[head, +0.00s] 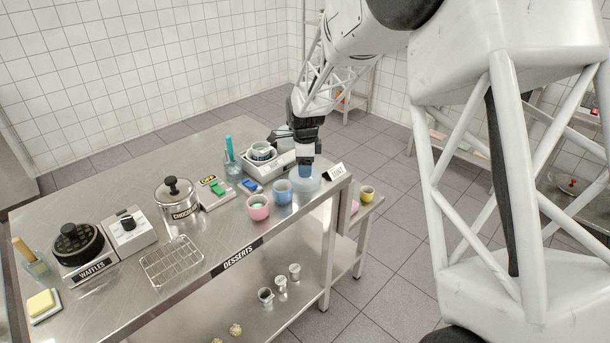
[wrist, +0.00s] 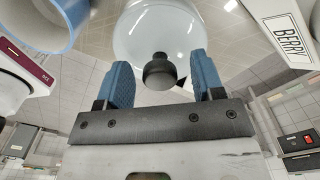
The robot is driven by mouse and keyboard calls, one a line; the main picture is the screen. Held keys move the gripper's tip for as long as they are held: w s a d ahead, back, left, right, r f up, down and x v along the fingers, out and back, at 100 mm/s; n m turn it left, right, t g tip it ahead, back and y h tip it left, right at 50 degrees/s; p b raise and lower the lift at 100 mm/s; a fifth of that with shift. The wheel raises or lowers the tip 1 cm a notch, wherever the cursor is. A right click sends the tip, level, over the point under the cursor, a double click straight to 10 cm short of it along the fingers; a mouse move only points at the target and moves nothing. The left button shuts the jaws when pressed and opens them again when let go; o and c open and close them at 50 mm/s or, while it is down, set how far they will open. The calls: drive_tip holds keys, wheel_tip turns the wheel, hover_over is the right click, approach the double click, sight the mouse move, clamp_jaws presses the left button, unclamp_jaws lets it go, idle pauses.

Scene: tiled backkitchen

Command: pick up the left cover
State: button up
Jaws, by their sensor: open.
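A pale, see-through round cover (head: 303,186) sits at the right end of the steel table, below my gripper (head: 306,170). In the wrist view, the cover (wrist: 138,35) has a dark round knob (wrist: 159,72). The blue fingertips of my gripper (wrist: 163,76) are apart, one on each side of the knob. A gap shows between the knob and each finger. My gripper points down and hides part of the cover in the head view.
A blue cup (head: 282,192) stands close left of the cover, and a pink cup (head: 258,207) stands farther left. A white sign (head: 334,172) stands close right.

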drive_tip(key=c, duration=1)
drive_tip(key=shift+r, duration=0.15)
drive_tip(key=shift+r, duration=4.9)
drive_tip(key=w+a+r, duration=0.1)
drive_tip(key=w+a, duration=0.2)
drive_tip(key=a, duration=0.4)
drive_tip(key=w+a+r, duration=0.1)
drive_tip(key=w+a, duration=0.3)
drive_tip(key=a, duration=0.3)
drive_tip(key=shift+w+a+r, duration=0.2)
drive_tip(key=shift+w+r, duration=0.1)
drive_tip(key=shift+r, duration=0.1)
